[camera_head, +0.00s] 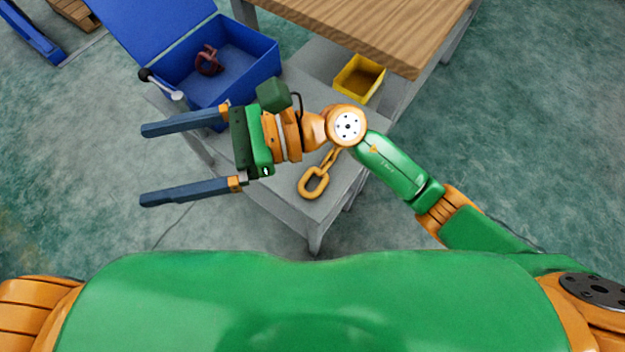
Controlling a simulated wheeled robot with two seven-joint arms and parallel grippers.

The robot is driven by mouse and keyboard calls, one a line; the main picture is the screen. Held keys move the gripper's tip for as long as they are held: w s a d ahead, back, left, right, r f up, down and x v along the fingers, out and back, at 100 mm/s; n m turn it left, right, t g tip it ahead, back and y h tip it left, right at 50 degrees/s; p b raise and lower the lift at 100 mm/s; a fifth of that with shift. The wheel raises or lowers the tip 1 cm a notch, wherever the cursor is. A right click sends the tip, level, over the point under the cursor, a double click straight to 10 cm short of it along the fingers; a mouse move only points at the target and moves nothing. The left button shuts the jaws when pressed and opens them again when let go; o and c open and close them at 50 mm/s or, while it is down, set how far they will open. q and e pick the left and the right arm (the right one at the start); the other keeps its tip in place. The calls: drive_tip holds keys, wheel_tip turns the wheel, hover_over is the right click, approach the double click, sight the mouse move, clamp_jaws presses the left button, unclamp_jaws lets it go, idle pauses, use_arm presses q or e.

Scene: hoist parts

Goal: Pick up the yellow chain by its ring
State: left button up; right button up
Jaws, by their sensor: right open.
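The yellow chain (314,183) lies on a grey table (300,212), near its front corner. A large oval link shows at its lower end, and the chain runs up until my right wrist hides the rest. I cannot tell which part is its ring. My right gripper (142,164) is open and empty, with its two dark blue fingers spread wide and pointing left. It is left of the chain, past the table's left edge in the picture, and does not touch the chain. My left gripper is not in view.
An open blue box (259,62) with a dark red object (208,60) inside stands behind the gripper. A black-knobbed lever (160,84) is beside it. A small yellow bin (358,78) sits under a wooden tabletop (370,28). Floor at right is clear.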

wheel_tip(320, 180, down, 11)
drive_tip(key=d+n+h, duration=0.3)
drive_tip(key=n+h, duration=0.2)
drive_tip(key=h, duration=0.2)
drive_tip(key=n+t+h, duration=0.3)
drive_tip(key=t+h, duration=0.1)
drive_tip(key=h, duration=0.7)
approach(313, 184)
drive_tip(key=shift+w+d+f, duration=0.15)
drive_tip(key=shift+w+d, duration=0.05)
drive_tip(key=shift+d, duration=0.2)
drive_tip(key=f, duration=0.2)
drive_tip(key=f+p, duration=0.1)
drive_tip(key=f, duration=0.1)
drive_tip(key=s+f, duration=0.1)
drive_tip(key=shift+a+f, duration=0.3)
drive_tip(key=shift+f, duration=0.1)
drive_tip(key=shift+w+f, duration=0.15)
drive_tip(key=shift+f, duration=0.2)
clamp_jaws()
